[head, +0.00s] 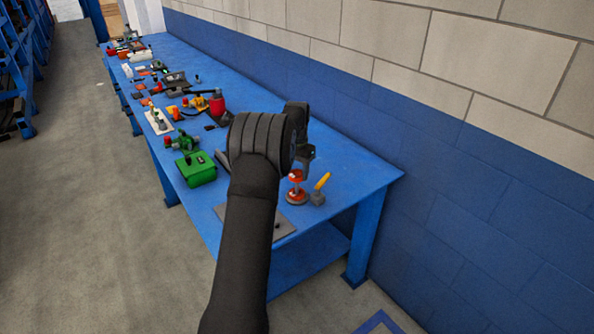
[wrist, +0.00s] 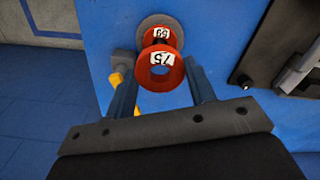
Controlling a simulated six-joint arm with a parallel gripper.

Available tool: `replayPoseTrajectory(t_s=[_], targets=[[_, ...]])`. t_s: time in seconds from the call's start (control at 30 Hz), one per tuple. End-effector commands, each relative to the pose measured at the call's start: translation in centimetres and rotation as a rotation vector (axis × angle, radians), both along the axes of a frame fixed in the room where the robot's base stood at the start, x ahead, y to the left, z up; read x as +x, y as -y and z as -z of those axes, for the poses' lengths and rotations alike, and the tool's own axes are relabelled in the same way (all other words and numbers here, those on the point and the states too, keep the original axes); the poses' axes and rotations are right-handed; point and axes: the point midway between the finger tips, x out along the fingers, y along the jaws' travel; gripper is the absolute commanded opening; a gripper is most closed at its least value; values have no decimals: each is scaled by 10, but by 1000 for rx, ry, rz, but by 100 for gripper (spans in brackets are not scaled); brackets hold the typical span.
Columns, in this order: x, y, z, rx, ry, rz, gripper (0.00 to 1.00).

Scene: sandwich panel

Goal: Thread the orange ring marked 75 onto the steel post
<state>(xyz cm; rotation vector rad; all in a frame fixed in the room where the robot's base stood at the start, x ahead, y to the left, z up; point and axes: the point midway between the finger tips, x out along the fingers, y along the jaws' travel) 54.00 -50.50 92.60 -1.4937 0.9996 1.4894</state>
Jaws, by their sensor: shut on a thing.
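The orange ring marked 75 (wrist: 177,74) is between the fingers of my gripper (wrist: 160,80), which is shut on it. Blue shows through its hole in the wrist view. In the head view the ring (head: 296,175) is below my gripper (head: 302,168), above a round grey base (head: 297,204). A second orange ring (wrist: 149,34) with a white label lies beyond it on the grey round base (wrist: 148,19). The steel post itself cannot be clearly made out, and whether the held ring is around it cannot be told.
A yellow-handled fixture (head: 319,187) stands close to the right of the base. A grey plate (head: 287,226) with a black knob lies nearer. A green box (head: 200,172) and several other items stand farther along the blue table (head: 352,180). A wall runs behind the table.

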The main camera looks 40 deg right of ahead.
Motion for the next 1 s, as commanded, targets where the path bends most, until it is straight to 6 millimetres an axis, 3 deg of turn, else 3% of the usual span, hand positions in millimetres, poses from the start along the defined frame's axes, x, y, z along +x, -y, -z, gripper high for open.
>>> replayPoseTrajectory(t_s=[1.0], targets=[[0,0,25,0,0,0,27]])
